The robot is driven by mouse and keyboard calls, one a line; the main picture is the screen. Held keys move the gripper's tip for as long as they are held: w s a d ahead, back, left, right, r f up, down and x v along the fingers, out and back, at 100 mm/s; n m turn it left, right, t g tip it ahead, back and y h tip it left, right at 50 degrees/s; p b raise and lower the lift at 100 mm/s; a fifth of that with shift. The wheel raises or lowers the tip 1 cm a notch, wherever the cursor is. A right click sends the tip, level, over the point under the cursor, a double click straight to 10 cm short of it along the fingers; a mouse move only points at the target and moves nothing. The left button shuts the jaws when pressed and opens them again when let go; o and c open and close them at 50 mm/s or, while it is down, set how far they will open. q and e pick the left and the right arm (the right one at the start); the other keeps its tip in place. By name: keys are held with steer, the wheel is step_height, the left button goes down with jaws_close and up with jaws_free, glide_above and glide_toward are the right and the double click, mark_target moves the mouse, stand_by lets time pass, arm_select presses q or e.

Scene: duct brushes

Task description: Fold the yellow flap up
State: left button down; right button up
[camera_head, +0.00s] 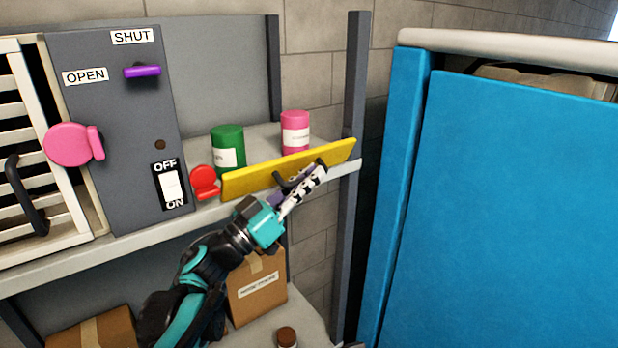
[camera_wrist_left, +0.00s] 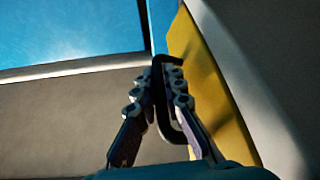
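The yellow flap (camera_head: 247,181) is a long narrow panel along the front edge of the upper shelf, in front of the cans. Its front face shows, raised above the shelf's edge; I cannot tell its exact tilt. A dark handle (camera_wrist_left: 160,95) is on its face. My left gripper (camera_head: 303,178) reaches up from below to the flap. In the left wrist view, its fingers (camera_wrist_left: 163,82) are closed around the handle, one on each side, with the yellow face (camera_wrist_left: 207,85) just to the right. The gripper covers part of the flap's label. My right gripper is not in view.
A green can (camera_head: 228,146) and a pink can (camera_head: 295,130) stand behind the flap. A red round part (camera_head: 204,181) is at its left end, beside the grey switch panel (camera_head: 105,110). A shelf post (camera_head: 350,225) and a blue cabinet (camera_head: 510,200) stand to the right.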

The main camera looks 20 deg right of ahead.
mark_target(281, 185)
arm_select(q)
steer(key=n+t, duration=0.1)
steer(key=n, duration=0.1)
steer(key=w+r+n+t+y, duration=0.1)
steer(key=n, duration=0.2)
steer(key=r+n+y+p, duration=0.1)
steer(key=n, duration=0.1)
steer(key=shift+w+a+r+n+t, duration=0.15)
steer(key=shift+w+a+n+t, duration=0.15)
steer(key=shift+n+t, duration=0.1)
steer(key=c, duration=1.9)
jaws_free()
steer(key=shift+a, duration=0.15)
steer(key=v, duration=1.2)
steer(key=shift+r, duration=0.15)
